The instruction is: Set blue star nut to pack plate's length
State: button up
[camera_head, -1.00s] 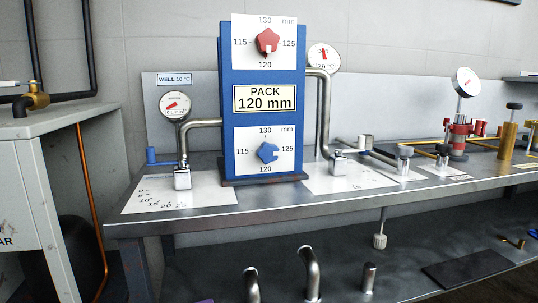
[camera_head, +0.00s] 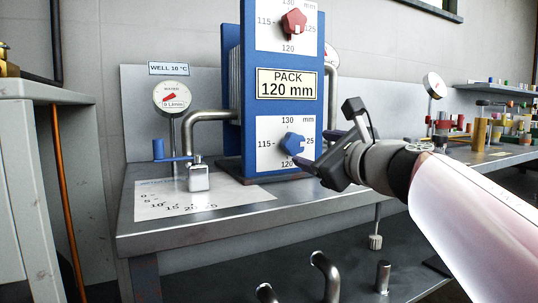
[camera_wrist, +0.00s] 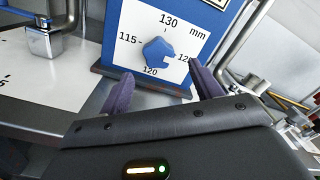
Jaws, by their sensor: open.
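The blue star nut (camera_head: 293,143) sits on the lower white dial of the blue pack, marked 115, 120, 125 and 130 mm. The yellow pack plate (camera_head: 287,84) reads PACK 120 mm. My gripper (camera_head: 319,148) is open, in front and to the right of the lower dial. In the wrist view its purple fingers (camera_wrist: 160,72) are apart and below the blue nut, with nothing between them.
A round gauge (camera_head: 172,97) on a pipe and a blue lever (camera_head: 158,150) stand left of the pack. The steel bench (camera_head: 225,224) is clear in front. Gold and red fittings (camera_head: 479,132) stand at the right.

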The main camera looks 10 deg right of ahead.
aim_at(296, 145)
jog(key=shift+w+a+f+n, duration=0.1)
jog(key=shift+w+a+n, duration=0.1)
jog(key=shift+w+n, duration=0.1)
jog(key=x, duration=0.7)
jog(key=shift+w, duration=0.1)
jog(key=c, duration=1)
